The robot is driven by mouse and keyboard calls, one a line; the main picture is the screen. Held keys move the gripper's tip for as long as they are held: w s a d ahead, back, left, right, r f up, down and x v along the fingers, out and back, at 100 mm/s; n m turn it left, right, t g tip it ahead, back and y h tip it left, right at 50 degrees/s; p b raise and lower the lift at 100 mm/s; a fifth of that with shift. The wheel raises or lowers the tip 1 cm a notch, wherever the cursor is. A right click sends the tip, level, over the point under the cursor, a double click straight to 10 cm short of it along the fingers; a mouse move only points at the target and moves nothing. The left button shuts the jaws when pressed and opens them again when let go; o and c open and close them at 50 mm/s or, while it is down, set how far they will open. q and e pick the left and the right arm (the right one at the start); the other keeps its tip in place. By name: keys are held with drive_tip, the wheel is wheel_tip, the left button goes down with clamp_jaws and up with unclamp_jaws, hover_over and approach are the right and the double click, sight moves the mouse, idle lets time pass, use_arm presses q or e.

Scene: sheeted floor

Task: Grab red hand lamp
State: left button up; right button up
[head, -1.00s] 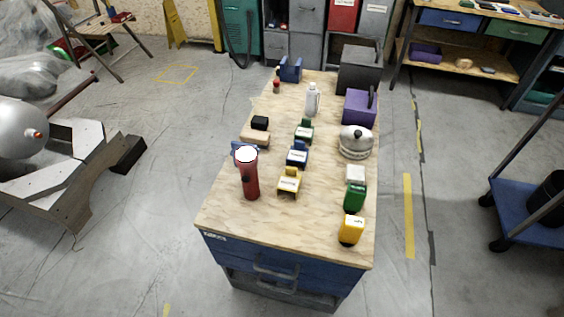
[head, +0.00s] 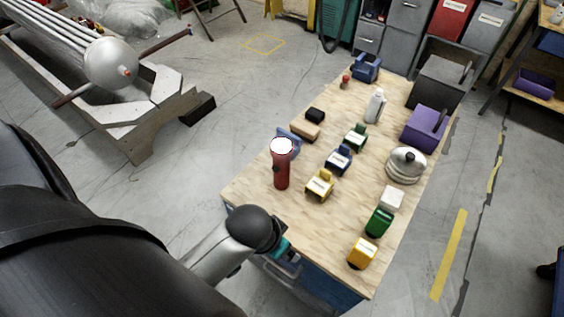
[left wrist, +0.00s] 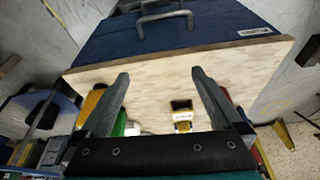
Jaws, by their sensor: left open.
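The red hand lamp (head: 281,165) stands upright on the near left part of the wooden tabletop, its round white lens facing up. My left arm reaches in from the left in the head view, with its wrist end low at the table's near edge, short of the lamp. In the left wrist view my left gripper (left wrist: 160,72) is open with nothing between its fingers, facing the table's near edge. I cannot make out the lamp clearly in that view. My right gripper is not in view.
Close to the lamp are a blue bin (head: 290,138) behind it and a yellow bin (head: 320,184) to its right. A yellow container (head: 361,253) and a green one (head: 379,222) stand at the near right. The tabletop's near left (head: 255,190) is clear.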

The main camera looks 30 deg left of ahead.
use_arm(q)
drive_tip(key=w+r, duration=0.7)
drive_tip(key=r, duration=0.2)
drive_tip(key=n+y, duration=0.1)
drive_tip(key=n, duration=0.3)
approach(283, 148)
drive_tip(key=shift+t, duration=0.4)
drive_tip(key=b+x, duration=0.1)
drive_tip(key=x, duration=0.5)
drive_tip(key=b+x, duration=0.1)
drive_tip(key=x, duration=0.3)
drive_tip(key=shift+s+f+b, duration=0.1)
drive_tip(key=shift+s+b, duration=0.2)
drive_tip(key=x, duration=0.1)
drive_tip(key=b+x, duration=0.1)
drive_tip(key=x, duration=0.3)
drive_tip(key=shift+a+f+b, duration=0.1)
drive_tip(key=shift+a+b, duration=0.3)
drive_tip(key=shift+c, duration=0.2)
drive_tip(key=c, duration=1.4)
drive_tip(key=shift+c, duration=0.2)
